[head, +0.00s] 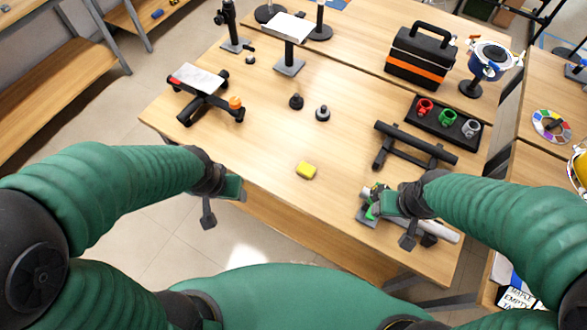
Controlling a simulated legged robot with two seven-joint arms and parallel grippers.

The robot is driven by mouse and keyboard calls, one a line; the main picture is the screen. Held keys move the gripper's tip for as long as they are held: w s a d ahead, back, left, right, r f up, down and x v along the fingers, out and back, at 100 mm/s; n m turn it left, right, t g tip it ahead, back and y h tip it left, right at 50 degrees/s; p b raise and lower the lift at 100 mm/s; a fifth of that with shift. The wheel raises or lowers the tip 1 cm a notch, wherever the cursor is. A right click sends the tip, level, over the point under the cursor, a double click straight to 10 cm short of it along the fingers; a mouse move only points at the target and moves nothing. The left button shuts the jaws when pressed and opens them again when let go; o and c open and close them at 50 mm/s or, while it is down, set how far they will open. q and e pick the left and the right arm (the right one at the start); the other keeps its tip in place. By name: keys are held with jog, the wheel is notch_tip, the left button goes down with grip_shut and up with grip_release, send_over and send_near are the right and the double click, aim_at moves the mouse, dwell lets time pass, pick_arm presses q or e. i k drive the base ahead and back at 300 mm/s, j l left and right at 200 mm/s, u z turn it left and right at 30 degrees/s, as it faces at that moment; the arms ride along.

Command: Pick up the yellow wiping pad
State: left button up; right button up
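The yellow wiping pad (306,170) lies flat on the wooden table (270,155), near its front edge and between my two arms. Nothing touches it. My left gripper (225,207) is to the left of the pad, around the table's front edge. Its fingers look apart, with nothing between them. My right gripper (392,226) is to the right of the pad, over a grey bar-shaped item (440,228) at the front right of the table. Its fingers overlap the clutter there, so I cannot tell whether it is open or shut.
Two small black knobs (296,102) stand behind the pad. A black stand (413,148) is to the right, near a tray with coloured clamps (443,121). A black and orange toolbox (420,56) stands at the back. The table around the pad is clear.

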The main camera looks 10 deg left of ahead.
aim_at(306, 171)
jog(key=z, duration=0.9)
jog(key=u, duration=0.95)
jog(key=i+j, duration=0.15)
jog(key=j, duration=0.2)
jog(key=i+j+z, duration=0.1)
jog(key=j, duration=0.25)
jog(key=i+j, duration=0.25)
jog(key=j, duration=0.15)
jog(key=i+j+z, duration=0.1)
jog(key=j, duration=0.25)
jog(key=i+j, duration=0.2)
jog(key=j, duration=0.15)
jog(key=z, duration=0.05)
